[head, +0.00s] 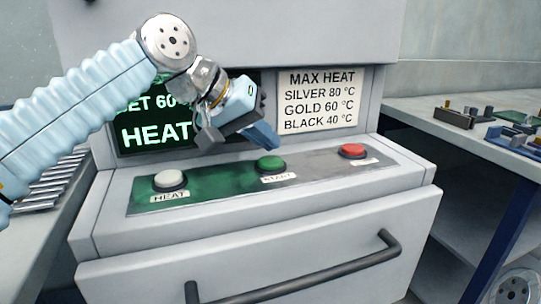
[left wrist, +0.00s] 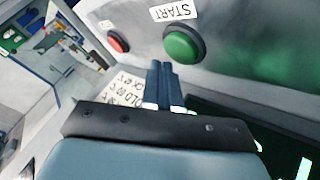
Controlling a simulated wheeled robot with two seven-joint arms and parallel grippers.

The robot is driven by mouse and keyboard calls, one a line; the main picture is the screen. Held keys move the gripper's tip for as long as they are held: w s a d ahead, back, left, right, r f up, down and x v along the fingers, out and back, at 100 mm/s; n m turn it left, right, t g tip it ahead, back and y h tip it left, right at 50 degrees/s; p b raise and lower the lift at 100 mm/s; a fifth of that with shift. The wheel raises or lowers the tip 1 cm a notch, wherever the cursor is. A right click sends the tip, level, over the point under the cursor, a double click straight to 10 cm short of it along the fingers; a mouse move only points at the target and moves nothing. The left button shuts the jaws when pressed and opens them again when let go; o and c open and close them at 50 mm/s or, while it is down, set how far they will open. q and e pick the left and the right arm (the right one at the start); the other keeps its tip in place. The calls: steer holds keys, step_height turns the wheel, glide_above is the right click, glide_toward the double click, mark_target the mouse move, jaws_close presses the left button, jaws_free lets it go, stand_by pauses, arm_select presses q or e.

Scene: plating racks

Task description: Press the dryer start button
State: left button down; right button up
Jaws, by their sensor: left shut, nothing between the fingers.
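The dryer (head: 250,225) is a grey cabinet with a sloped button panel. The green START button (head: 271,163) is in the middle of the panel, with its label below it. It also shows in the left wrist view (left wrist: 183,44), at the top. My left gripper (head: 266,142) is shut and empty, with its blue fingertips just behind and above the green button in the head view. In the left wrist view the closed fingers (left wrist: 165,75) point toward the panel close to the button, and a gap shows between them. My right gripper is not in view.
A white HEAT button (head: 169,180) is left of START and a red button (head: 353,151) is right. A display (head: 150,130) reads SET 60 and HEAT, partly hidden by my arm. A MAX HEAT card (head: 320,100) is beside it. A drawer handle (head: 300,275) is below.

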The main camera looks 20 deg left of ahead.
mark_target(265, 161)
arm_select(q)
step_height(265, 161, up, 5)
steer(key=p, duration=0.4)
steer(key=shift+p, duration=0.4)
stand_by(0.4)
